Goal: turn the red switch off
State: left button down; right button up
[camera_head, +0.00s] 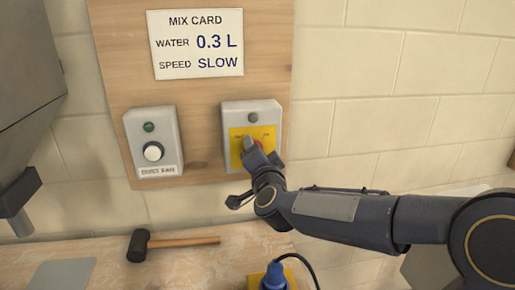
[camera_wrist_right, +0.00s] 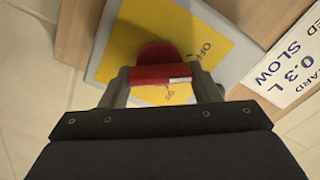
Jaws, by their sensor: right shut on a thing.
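The red switch (camera_wrist_right: 158,72) sits on a yellow plate (camera_wrist_right: 125,45) on a grey box (camera_head: 230,112) on the wooden wall board. In the wrist view its bar lies across the picture between my fingers, with a white mark at the right end. The word OFF is printed on the plate, above and right of the bar. My right gripper (camera_wrist_right: 162,88) is shut on the bar, one finger at each end. In the head view my right gripper (camera_head: 262,150) covers most of the switch. My left gripper is not in view.
A grey dust fan box (camera_head: 135,125) with a white button and green lamp is to the left. The mix card (camera_head: 195,45) hangs above. A mallet (camera_head: 138,245) and a blue plug (camera_head: 274,277) with a black cable lie below on the bench.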

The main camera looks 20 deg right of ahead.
jog(key=shift+n+p, duration=0.45)
jog(key=shift+n, duration=0.55)
jog(key=shift+f, duration=0.1)
jog(key=o, duration=1)
jog(key=shift+s, duration=0.1)
jog(key=v, duration=0.7)
jog(key=shift+s+a, duration=0.15)
jog(key=shift+s, duration=0.15)
